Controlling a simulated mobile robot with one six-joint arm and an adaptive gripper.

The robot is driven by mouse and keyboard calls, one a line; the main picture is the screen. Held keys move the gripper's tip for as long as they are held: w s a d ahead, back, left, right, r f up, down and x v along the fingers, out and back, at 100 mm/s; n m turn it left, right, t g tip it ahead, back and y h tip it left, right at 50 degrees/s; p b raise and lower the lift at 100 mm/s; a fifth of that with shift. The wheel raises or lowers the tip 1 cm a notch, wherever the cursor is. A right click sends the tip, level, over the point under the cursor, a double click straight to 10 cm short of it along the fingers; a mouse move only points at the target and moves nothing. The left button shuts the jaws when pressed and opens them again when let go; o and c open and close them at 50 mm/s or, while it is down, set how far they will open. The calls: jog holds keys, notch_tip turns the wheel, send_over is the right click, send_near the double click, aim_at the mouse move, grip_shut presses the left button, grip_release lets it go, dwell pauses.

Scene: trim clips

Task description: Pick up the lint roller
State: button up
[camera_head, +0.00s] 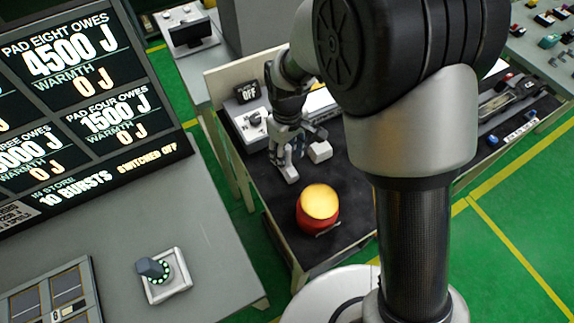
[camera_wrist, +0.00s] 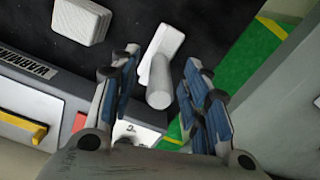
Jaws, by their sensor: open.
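The lint roller (camera_wrist: 160,84) appears to be the pale grey-white cylinder in the wrist view, lying on the dark tabletop with a flat white piece (camera_wrist: 166,42) at its far end. I cannot tell if the two are joined. My gripper (camera_wrist: 163,62) is open, with one blue-padded finger on each side of the cylinder and visible gaps between. In the head view my gripper (camera_head: 288,148) is low over the dark table, and a white piece (camera_head: 288,172) shows just beyond its fingers. The cylinder is largely hidden there.
A white block (camera_wrist: 80,20) lies nearby on the dark table (camera_head: 272,218). A red button with a glowing yellow top (camera_head: 319,203) stands near the table end. A grey box labelled WARMING (camera_wrist: 35,72) with a yellow lever sits close to my gripper. Green floor shows beyond the edge.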

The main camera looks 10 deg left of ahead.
jog(key=shift+c, duration=0.5)
grip_shut()
